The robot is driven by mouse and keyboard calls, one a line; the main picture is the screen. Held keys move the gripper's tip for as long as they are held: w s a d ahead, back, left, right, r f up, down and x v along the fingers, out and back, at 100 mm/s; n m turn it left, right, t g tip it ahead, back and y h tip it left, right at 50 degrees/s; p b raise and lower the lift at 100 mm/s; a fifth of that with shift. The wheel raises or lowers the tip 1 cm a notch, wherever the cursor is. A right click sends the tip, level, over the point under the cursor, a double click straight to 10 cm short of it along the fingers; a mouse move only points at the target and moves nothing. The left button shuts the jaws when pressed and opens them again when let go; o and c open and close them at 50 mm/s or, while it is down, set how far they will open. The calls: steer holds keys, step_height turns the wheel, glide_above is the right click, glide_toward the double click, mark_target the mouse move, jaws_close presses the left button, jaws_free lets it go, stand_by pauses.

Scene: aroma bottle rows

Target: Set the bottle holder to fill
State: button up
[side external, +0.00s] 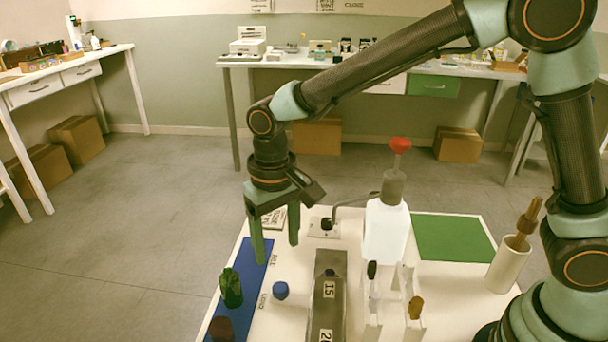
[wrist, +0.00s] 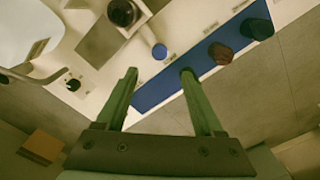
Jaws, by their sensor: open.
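My gripper (side external: 277,252) is open and empty, pointing down above the near bench; its two green fingers also show in the wrist view (wrist: 159,72). I cannot tell for sure which part is the bottle holder. A grey channel (side external: 328,300) marked 15 and 20 lies to the right of the gripper. A dark round piece on it shows in the wrist view (wrist: 123,12).
A blue strip (side external: 252,283) holds a green bottle (side external: 231,288) and a brown bottle (side external: 221,329). A white rack (side external: 374,318), a green mat (side external: 452,238) and a white cup (side external: 508,265) with brown sticks stand right.

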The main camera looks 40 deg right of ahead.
mark_target(281, 286)
step_height(281, 286, down, 11)
steer(key=shift+r, duration=0.2)
stand_by(0.3)
jaws_close()
steer(key=shift+d, duration=0.1)
stand_by(1.2)
